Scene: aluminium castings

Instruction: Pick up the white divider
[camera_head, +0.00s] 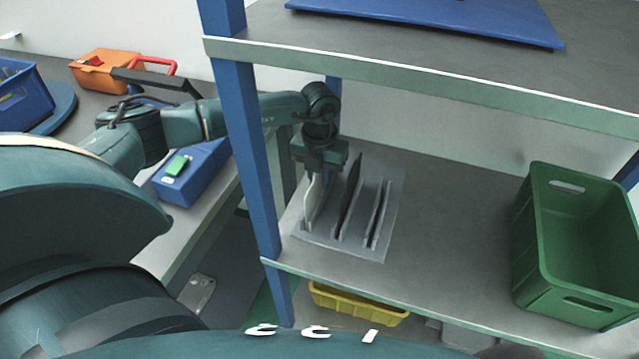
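The white divider (311,203) stands upright in the leftmost slot of a grey rack (392,190) on the middle shelf. Two dark dividers (350,194) stand to its right in the same rack. My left gripper (317,174) points down right at the top of the white divider, and its body hides the divider's upper edge. The fingertips are too small and dark to tell whether they are closed on it. My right gripper is not in view.
A green crate (570,278) stands at the right of the shelf (450,240), with clear shelf between it and the rack. A blue shelf post (250,150) is close to my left arm. A yellow crate (358,306) sits below.

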